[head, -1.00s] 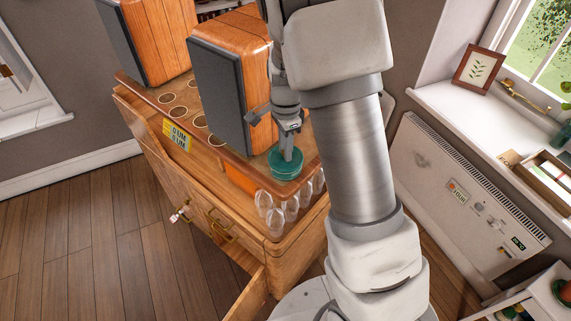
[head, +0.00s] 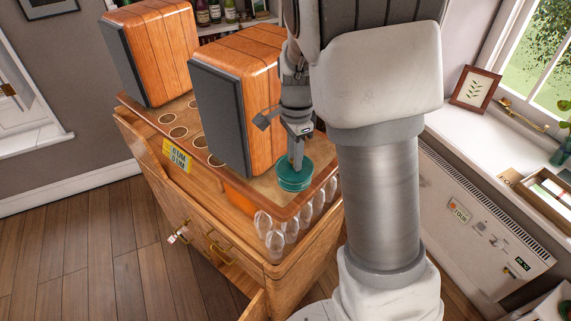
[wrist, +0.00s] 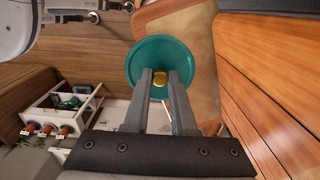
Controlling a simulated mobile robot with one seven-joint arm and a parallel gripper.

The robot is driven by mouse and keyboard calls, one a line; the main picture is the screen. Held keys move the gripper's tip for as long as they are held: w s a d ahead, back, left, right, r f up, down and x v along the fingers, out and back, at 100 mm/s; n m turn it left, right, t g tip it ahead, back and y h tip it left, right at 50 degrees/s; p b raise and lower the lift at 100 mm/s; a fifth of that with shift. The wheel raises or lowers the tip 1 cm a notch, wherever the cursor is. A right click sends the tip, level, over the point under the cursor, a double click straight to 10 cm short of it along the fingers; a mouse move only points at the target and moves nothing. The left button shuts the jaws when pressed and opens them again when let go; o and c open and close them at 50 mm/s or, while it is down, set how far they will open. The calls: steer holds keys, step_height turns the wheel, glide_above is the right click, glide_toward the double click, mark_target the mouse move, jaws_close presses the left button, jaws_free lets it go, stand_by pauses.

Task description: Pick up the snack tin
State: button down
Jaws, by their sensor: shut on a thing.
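The snack tin is a round teal tin (head: 295,176) at the right front corner of the wooden cabinet top, beside the nearer speaker. My gripper (head: 297,166) reaches down onto it from above. In the wrist view the teal tin (wrist: 148,53) lies between and beyond the fingertips, with a small gold knob at its middle. My gripper (wrist: 160,82) is shut on the tin, seemingly at this knob. I cannot tell whether the tin rests on the top or hangs slightly above it.
Two wooden speakers, one nearer (head: 235,100) and one farther (head: 150,50), stand on the cabinet (head: 310,212). The nearer one is close left of my gripper. Wine glasses (head: 290,228) line the cabinet's right front edge. A white panel heater (head: 480,215) stands at the right wall.

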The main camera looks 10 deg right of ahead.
steer(key=s+d+r, duration=0.5)
steer(key=s+d, duration=0.1)
steer(key=shift+d+r+b, duration=0.25)
steer(key=shift+d+b, duration=0.1)
steer(key=shift+d, duration=0.05)
steer(key=shift+s, duration=0.2)
